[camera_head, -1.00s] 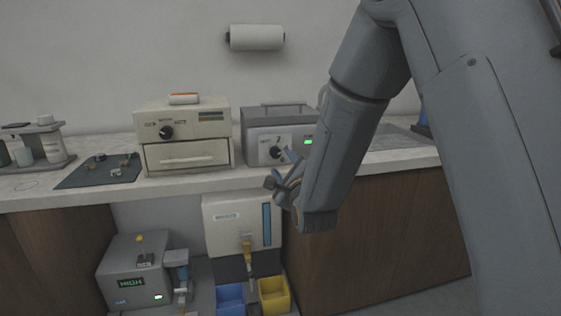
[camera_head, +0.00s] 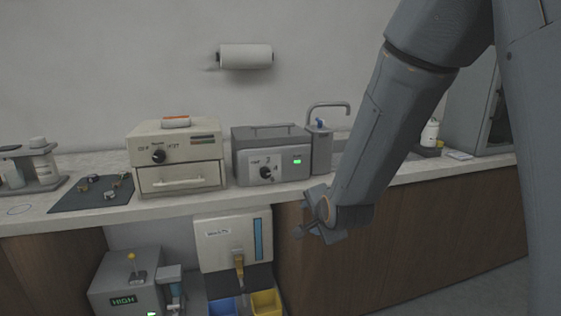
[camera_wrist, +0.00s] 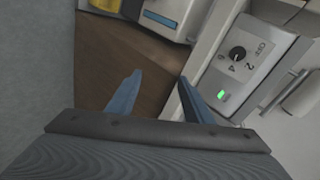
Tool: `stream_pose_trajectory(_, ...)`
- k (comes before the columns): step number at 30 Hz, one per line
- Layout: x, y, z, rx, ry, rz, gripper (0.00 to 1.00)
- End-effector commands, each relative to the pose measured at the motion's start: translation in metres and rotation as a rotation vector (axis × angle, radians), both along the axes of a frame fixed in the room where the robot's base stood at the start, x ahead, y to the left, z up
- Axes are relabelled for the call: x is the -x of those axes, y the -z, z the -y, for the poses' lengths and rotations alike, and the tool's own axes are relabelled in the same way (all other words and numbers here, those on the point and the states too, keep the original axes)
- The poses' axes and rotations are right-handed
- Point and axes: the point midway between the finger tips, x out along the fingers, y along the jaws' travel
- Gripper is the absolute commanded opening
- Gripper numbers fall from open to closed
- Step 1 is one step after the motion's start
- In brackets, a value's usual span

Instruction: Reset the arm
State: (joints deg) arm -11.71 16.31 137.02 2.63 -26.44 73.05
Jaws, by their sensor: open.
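My gripper (camera_head: 312,222) is in front of the counter's front edge, to the right of the grey box with a dial and below its level in the head view. In the wrist view its two blue fingers (camera_wrist: 157,97) stand wide apart with nothing between them. The floor and a wood panel show beyond the fingers. The grey box with a dial and a green light (camera_head: 270,155) also shows at the right of the wrist view (camera_wrist: 237,70). My gripper appears apart from everything around it.
On the counter (camera_head: 250,195) stand a cream box with a drawer (camera_head: 178,165), a dark mat with small parts (camera_head: 75,200) and a tap (camera_head: 322,125). Below are a white dispenser (camera_head: 220,250), a yellow bin (camera_head: 265,303) and a grey machine reading HIGH (camera_head: 110,280).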

Motion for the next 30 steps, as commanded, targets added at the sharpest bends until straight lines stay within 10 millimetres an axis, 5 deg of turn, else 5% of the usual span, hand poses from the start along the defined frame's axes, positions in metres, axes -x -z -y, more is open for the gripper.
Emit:
stream_pose_trajectory(6, 0.101, 0.0, 0.057, 0.394, -0.316, -0.309, 0.47)
stream_pose_trajectory(15, 0.246, -0.019, 0.103, 0.633, -0.86, -0.648, 0.47)
stream_pose_trajectory(21, 0.284, -0.027, 0.111, 0.649, -1.023, -0.716, 0.47)
stream_pose_trajectory(30, 0.286, -0.026, 0.111, 0.649, -1.033, -0.719, 0.47)
